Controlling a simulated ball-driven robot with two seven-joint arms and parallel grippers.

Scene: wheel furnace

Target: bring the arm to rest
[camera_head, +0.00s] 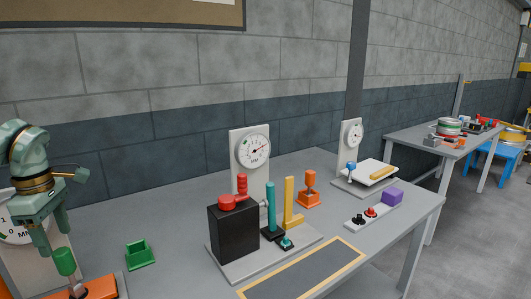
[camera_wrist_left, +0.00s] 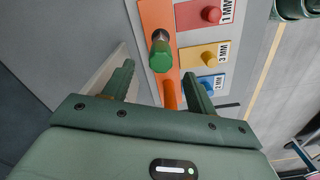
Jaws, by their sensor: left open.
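My left arm comes in at the left edge of the head view, with its pale green left gripper (camera_head: 44,240) pointing down. Its fingers are apart and nothing is between them in the left wrist view (camera_wrist_left: 160,88). A green-topped handle (camera_head: 64,262) stands on an orange base (camera_head: 100,288) close to the gripper. In the left wrist view, this green knob (camera_wrist_left: 161,55) lies beyond the fingertips, on an orange strip (camera_wrist_left: 158,18). I cannot tell how large the gap is. My right gripper is in neither view.
A grey table (camera_head: 180,215) carries a green holder (camera_head: 140,254), a black box (camera_head: 233,232) with a red top, a dial gauge (camera_head: 254,152) and an orange stand (camera_head: 309,190). Red, yellow and blue labelled blocks (camera_wrist_left: 208,55) lie beside the strip. The air above the table's middle is clear.

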